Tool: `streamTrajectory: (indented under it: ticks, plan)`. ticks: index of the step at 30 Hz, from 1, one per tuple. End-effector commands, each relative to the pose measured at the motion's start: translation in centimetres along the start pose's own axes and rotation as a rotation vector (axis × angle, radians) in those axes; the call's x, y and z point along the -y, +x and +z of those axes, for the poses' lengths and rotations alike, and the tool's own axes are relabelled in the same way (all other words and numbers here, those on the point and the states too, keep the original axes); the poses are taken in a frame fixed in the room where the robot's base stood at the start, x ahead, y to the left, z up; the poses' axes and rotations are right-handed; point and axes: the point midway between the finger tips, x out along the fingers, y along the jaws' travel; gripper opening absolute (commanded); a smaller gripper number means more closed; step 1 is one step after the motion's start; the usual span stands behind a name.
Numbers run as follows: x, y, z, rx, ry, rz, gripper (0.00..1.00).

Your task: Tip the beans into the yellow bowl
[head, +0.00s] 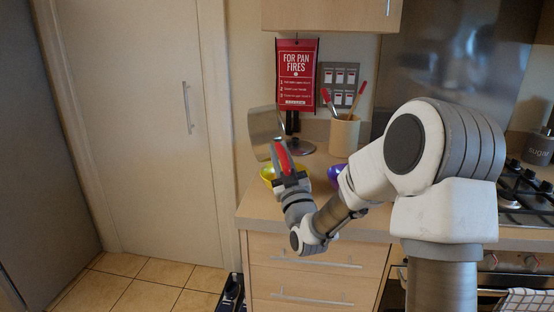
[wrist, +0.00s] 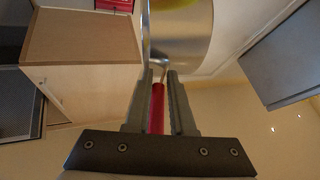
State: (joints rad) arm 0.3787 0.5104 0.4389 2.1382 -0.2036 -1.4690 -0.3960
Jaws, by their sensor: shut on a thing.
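My gripper (head: 284,166) is shut on the red handle of a metal pan (head: 265,124). In the wrist view the red handle (wrist: 157,112) lies between the two fingers (wrist: 160,80), and the shiny pan body (wrist: 182,32) is beyond them. The pan is held up off the counter and looks steeply tilted. The yellow bowl (head: 266,173) stands on the counter below the pan, partly hidden behind my gripper. No beans can be made out in either view.
A purple bowl (head: 334,173) stands right of the yellow bowl, partly behind my arm. A beige utensil pot (head: 344,136) is further back. A gas hob (head: 525,195) and a sugar jar (head: 539,149) are at the right. The counter (head: 258,209) has its left edge near the bowl.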

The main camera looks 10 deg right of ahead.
Motion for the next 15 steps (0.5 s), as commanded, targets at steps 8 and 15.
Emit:
streamTrajectory:
  ticks: [8, 15]
  plan:
    - [-0.55, -0.21, 0.06, -0.028, 0.071, 0.045, 0.0]
    - [-0.88, -0.31, 0.1, -0.037, 0.117, 0.07, 0.0]
